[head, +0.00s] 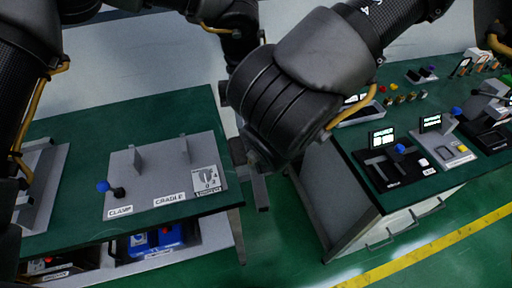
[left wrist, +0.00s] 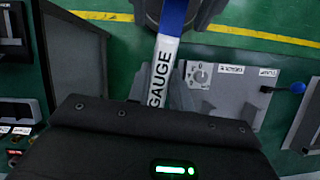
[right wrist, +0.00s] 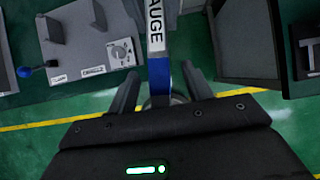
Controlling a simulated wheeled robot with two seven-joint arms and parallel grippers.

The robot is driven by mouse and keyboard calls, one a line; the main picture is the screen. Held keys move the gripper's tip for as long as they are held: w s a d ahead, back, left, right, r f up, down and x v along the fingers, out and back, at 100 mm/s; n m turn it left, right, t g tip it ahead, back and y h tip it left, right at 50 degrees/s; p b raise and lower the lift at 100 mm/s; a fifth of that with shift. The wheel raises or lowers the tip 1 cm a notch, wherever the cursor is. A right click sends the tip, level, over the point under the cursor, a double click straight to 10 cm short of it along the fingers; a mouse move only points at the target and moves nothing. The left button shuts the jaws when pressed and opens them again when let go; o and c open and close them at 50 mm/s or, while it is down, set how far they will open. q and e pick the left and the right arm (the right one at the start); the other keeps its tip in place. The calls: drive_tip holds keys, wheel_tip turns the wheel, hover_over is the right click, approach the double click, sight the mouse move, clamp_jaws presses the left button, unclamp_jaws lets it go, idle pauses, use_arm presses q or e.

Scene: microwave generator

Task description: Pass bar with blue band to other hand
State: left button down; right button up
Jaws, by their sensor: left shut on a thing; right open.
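The bar has a white "GAUGE" label and a blue band; it shows in the left wrist view (left wrist: 163,75) and the right wrist view (right wrist: 155,30). My left gripper (left wrist: 162,80) is shut on its labelled part. The blue band (right wrist: 159,77) lies toward my right gripper (right wrist: 160,90), whose fingers are open, one on each side of the bar. In the head view my right gripper (head: 256,182) hangs between the two benches. The bar cannot be made out there; my right arm covers much of that area.
The left bench holds a grey fixture plate (head: 150,190) with clamp, cradle and a dial. The right bench (head: 345,155) carries several devices with small displays. A green floor gap lies between the benches. A blue bin (head: 155,240) sits under the left bench.

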drive_tip(key=shift+c, duration=0.3)
drive_tip(key=c, duration=1)
use_arm(q)
drive_tip(key=c, duration=1.2)
unclamp_jaws()
use_arm(e)
clamp_jaws()
use_arm(q)
drive_tip(key=shift+o, duration=0.2)
